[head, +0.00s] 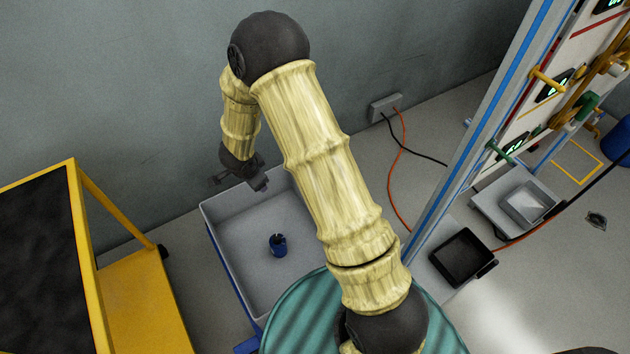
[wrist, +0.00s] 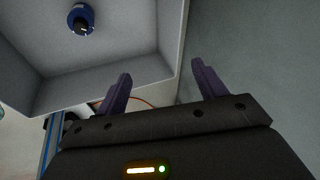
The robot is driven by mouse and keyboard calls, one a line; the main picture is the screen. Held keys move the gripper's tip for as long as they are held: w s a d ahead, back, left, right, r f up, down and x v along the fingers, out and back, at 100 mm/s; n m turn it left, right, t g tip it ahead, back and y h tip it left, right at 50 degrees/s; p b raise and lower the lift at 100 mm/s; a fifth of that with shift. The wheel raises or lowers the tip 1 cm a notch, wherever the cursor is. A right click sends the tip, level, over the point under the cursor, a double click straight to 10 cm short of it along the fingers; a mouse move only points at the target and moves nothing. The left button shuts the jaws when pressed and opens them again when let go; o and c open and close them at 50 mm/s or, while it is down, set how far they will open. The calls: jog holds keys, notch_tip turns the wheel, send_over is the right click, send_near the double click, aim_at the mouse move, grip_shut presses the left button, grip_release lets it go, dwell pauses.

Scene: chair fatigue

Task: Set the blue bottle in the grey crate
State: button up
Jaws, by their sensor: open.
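The blue bottle (head: 278,245) stands inside the grey crate (head: 222,221), on its floor and apart from the walls. In the wrist view the bottle (wrist: 81,19) shows from above as a blue ring with a dark top, near the upper left. The grey crate (wrist: 150,68) fills the upper left of that view. My gripper (head: 262,187) is above the crate's back edge in the head view, apart from the bottle. In the wrist view its two purple fingers (wrist: 163,86) are spread wide with nothing between them.
A yellow cart (head: 130,290) with a dark top stands left of the crate. A teal round surface (head: 300,320) is in front. A rack with trays (head: 520,203) stands at right. Orange and black cables (head: 403,150) run from a wall socket. The wall is close behind the crate.

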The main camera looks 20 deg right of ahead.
jog(key=s+d+r+n+y, duration=0.1)
jog(key=s+r+n, duration=0.15)
jog(key=r, duration=0.35)
jog(key=s+d+r+n+y, duration=0.1)
jog(key=s+d+r+n, duration=0.1)
jog(key=r+n, duration=0.25)
jog(key=s+d+r+n+g, duration=0.1)
jog(key=s+d+r+n, duration=0.2)
jog(key=s, duration=0.4)
jog(key=s+d+r+n, duration=0.3)
jog(key=s+d, duration=0.2)
jog(key=s, duration=0.3)
jog(key=shift+s+r+n+g+h, duration=0.15)
jog(key=shift+r+n+g+h, duration=0.15)
jog(key=shift+r+g, duration=0.1)
jog(key=shift+d, duration=0.1)
jog(key=p+v, duration=0.2)
jog(key=w+p+v, duration=0.1)
jog(key=p+v, duration=0.2)
jog(key=shift+w+r+p, duration=0.1)
jog(key=shift+r+p, duration=0.2)
jog(key=shift+r, duration=0.05)
